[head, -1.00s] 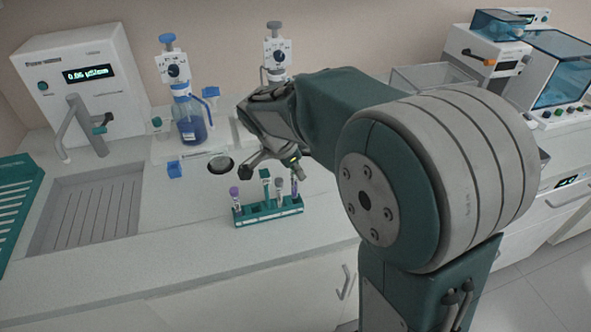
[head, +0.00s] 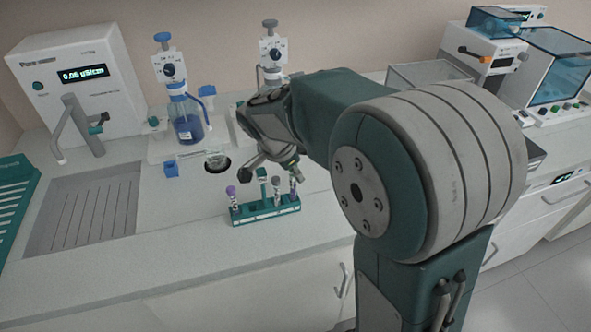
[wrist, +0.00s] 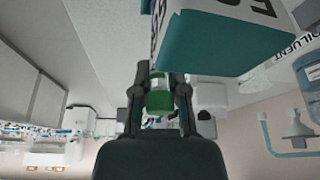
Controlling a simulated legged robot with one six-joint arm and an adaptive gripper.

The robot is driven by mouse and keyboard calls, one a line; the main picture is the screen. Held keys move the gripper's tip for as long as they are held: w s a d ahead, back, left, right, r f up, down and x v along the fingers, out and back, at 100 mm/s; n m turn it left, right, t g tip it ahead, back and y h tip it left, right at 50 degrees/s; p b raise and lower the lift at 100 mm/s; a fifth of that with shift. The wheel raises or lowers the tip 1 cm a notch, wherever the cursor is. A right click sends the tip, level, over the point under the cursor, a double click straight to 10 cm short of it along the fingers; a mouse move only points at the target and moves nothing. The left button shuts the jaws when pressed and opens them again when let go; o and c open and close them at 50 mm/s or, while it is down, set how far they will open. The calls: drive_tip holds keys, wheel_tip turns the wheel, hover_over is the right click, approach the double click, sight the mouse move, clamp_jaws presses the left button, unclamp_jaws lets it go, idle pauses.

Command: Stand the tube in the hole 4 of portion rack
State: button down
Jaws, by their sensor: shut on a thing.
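The teal portion rack (head: 252,219) stands on the counter in the head view. It holds several upright items, including a purple-capped tube (head: 231,191) at its left end and a grey-capped tube (head: 277,184) right of the middle. My gripper (head: 272,168) is just above and behind the rack. In the wrist view my gripper (wrist: 160,76) is shut on the tube, which shows a green end (wrist: 159,103) between the fingers. A teal block with lettering (wrist: 215,42), probably the rack, is close to it. The tube's lower end and hole 4 cannot be made out.
A blue bottle dispenser (head: 186,120) and a second dispenser (head: 272,55) stand behind the rack. A sink (head: 85,208) and a teal drying rack (head: 15,205) lie left. The counter in front of the rack is clear.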

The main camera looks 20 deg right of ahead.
drive_tip(key=shift+f, duration=0.8)
idle(0.4)
drive_tip(key=c, duration=0.6)
unclamp_jaws()
drive_tip(key=shift+r, duration=0.1)
drive_tip(key=v, duration=1.1)
drive_tip(key=shift+a+r, duration=0.25)
drive_tip(key=shift+r, duration=0.1)
drive_tip(key=s+d+n+t+y, duration=0.1)
drive_tip(key=s+n, duration=0.4)
drive_tip(key=s, duration=0.1)
drive_tip(key=s+d+f+n+t+y, duration=0.1)
drive_tip(key=s+n+t, duration=0.1)
drive_tip(key=s+n, duration=0.3)
drive_tip(key=s+d+n+t+y, duration=0.1)
drive_tip(key=s+n+y, duration=0.1)
drive_tip(key=s+n, duration=0.3)
drive_tip(key=shift+s+d+f+t, duration=0.1)
drive_tip(key=shift+s+d+t, duration=0.05)
drive_tip(key=shift+s, duration=0.85)
drive_tip(key=shift+s+d+f+t, duration=0.1)
drive_tip(key=shift+s+d+t, duration=0.05)
drive_tip(key=shift+s, duration=0.9)
